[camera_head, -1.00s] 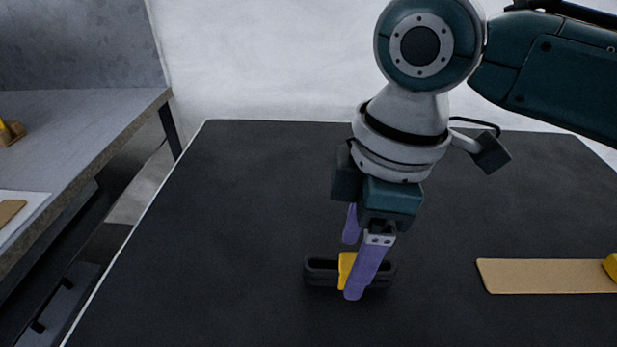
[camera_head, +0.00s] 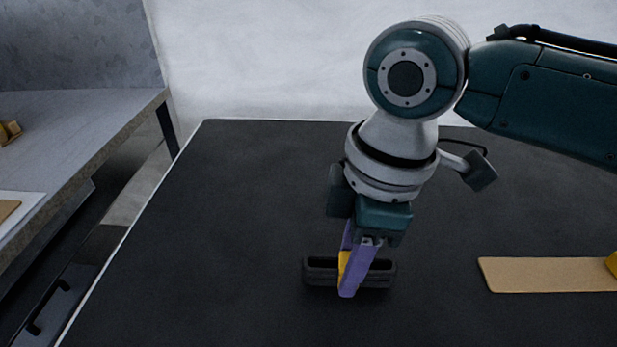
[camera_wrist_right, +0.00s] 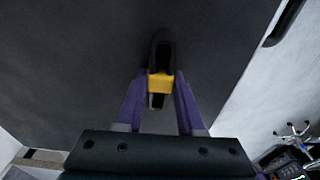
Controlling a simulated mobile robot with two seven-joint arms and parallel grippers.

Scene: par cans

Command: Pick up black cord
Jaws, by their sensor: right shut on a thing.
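The black cord (camera_head: 320,272) is a dark, flat loop with a yellow band (camera_head: 343,266) around its middle. It lies at the middle front of the black table, long side running left to right. My right gripper (camera_head: 352,284) comes down from above, its purple fingers shut on the cord at the yellow band. In the right wrist view the cord (camera_wrist_right: 161,47) points away between the fingers, and the yellow band (camera_wrist_right: 160,83) sits between the fingertips (camera_wrist_right: 160,78). I cannot tell whether the cord still touches the table. My left gripper is not in view.
The black table top (camera_head: 230,200) is clear around the cord. A tan board (camera_head: 545,275) lies to the right, with a yellow thing (camera_head: 612,263) at its right end. A grey bench (camera_head: 70,125) stands at the left, across a gap.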

